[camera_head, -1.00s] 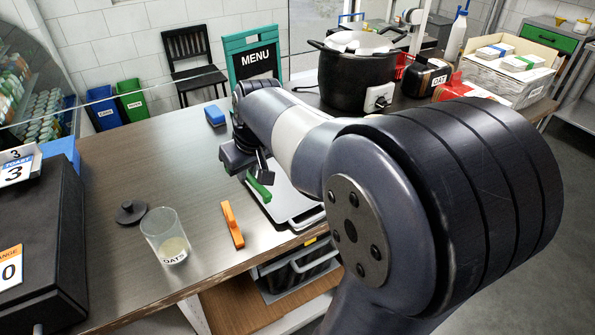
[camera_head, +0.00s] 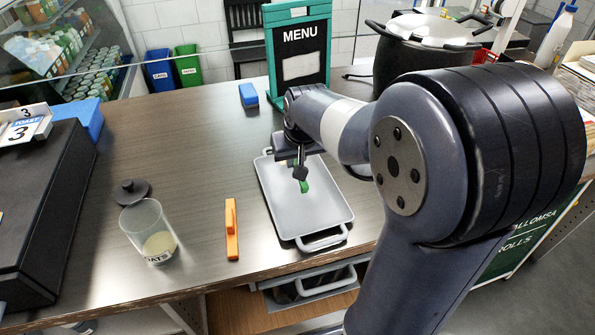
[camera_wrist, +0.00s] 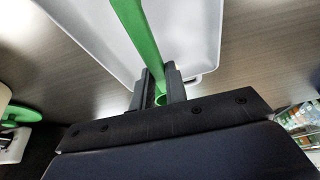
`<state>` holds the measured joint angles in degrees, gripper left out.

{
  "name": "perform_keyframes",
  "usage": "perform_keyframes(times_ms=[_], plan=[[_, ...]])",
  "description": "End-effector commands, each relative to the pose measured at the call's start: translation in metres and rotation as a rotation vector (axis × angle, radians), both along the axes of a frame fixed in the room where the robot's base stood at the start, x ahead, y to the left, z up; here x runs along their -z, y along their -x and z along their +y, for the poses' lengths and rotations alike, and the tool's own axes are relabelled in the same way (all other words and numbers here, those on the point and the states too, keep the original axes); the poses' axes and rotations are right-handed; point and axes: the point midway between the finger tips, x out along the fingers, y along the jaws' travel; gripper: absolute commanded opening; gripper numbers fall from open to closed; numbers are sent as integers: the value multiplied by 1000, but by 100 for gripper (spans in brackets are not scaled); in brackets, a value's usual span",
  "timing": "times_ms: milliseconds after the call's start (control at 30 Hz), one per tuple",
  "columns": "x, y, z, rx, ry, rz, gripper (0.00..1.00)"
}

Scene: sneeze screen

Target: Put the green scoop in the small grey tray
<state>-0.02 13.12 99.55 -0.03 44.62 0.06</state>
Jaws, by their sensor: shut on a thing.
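The green scoop (camera_head: 303,184) is held in my gripper (camera_head: 300,170), over the grey tray (camera_head: 287,217). In the wrist view the green scoop (camera_wrist: 141,42) runs between the two dark fingers of my gripper (camera_wrist: 158,90), which are shut on it. The scoop's far end is cut off by the frame. The grey tray (camera_wrist: 190,40) lies behind the scoop there. I cannot tell whether the scoop touches the tray. My arm partly covers the tray's back edge.
An orange-handled tool (camera_head: 231,230) lies left of the tray, beside a clear oats container (camera_head: 148,236) and a dark lid (camera_head: 131,191). A blue block (camera_head: 248,95) and a menu board (camera_head: 298,60) stand behind. A black pot (camera_head: 425,55) is at the back right.

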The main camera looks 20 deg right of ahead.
Motion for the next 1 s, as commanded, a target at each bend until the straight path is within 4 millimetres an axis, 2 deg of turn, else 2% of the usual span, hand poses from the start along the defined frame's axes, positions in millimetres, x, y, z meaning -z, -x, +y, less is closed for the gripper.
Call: perform_keyframes(times_ms=[267, 667, 700, 933, 1000], plan=[[36, 1, 0, 0, 0, 3, 0], [42, 0, 0, 0, 0, 0, 0], [43, 0, 0, 0, 0, 0, 14], [41, 0, 0, 0, 0, 1, 33], [41, 0, 0, 0, 0, 1, 35]])
